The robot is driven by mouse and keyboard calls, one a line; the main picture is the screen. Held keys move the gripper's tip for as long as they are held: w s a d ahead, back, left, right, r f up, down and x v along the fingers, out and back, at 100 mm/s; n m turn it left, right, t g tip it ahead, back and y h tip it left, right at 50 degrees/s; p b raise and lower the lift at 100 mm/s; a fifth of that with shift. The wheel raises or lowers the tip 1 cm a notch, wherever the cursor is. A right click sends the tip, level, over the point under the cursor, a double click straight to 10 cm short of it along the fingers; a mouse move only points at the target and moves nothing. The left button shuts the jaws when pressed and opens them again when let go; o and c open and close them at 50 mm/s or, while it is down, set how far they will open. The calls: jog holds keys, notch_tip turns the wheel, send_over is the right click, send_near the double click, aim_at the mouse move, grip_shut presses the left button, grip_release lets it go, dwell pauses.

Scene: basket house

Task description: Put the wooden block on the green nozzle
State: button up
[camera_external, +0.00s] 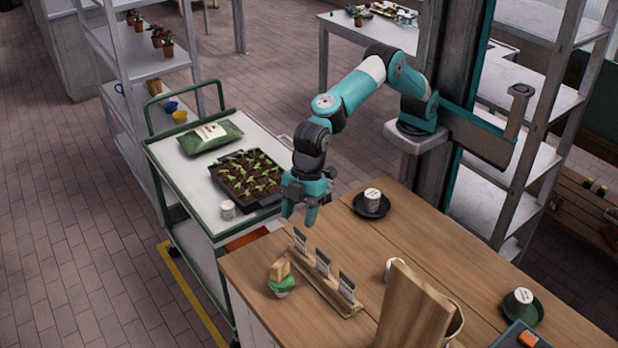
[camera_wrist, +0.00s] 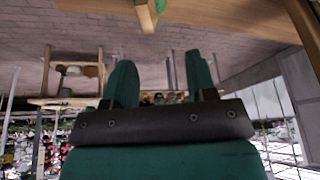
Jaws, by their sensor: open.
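The small light wooden block (camera_external: 279,270) sits tilted on top of the round green nozzle (camera_external: 283,288), near the front left corner of the wooden table in the external view. The block seems to touch the nozzle, and its underside is hidden. My gripper (camera_external: 299,212) points down, open and empty, behind and above the block and apart from it. In the wrist view my two green fingers (camera_wrist: 162,82) are spread with nothing between them. A piece of light wood beside a bit of green shows at that view's top edge; I cannot tell which thing it is.
A wooden rack (camera_external: 326,287) with several upright cards stands right of the nozzle. A dark saucer (camera_external: 371,206) with a white pot is farther back. A cart (camera_external: 168,165) with a seedling tray (camera_external: 268,203) stands left. A wooden board (camera_external: 413,310) stands at the front.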

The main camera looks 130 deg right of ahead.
jog(key=s+d+r+n+g+y, duration=0.1)
jog(key=s+r, duration=0.2)
jog(key=s, duration=0.8)
jog(key=s+d+r+g, duration=0.1)
jog(key=s+r, duration=0.3)
jog(key=s, duration=0.8)
jog(key=s+d+f+g, duration=0.1)
jog(key=s, duration=0.9)
jog(key=s+f+n+y, duration=0.1)
jog(key=s+f, duration=0.1)
jog(key=s, duration=0.9)
jog(key=shift+s+d+f+g, duration=0.2)
jog(key=shift+s+d+g, duration=0.05)
jog(key=shift+d+g, duration=0.15)
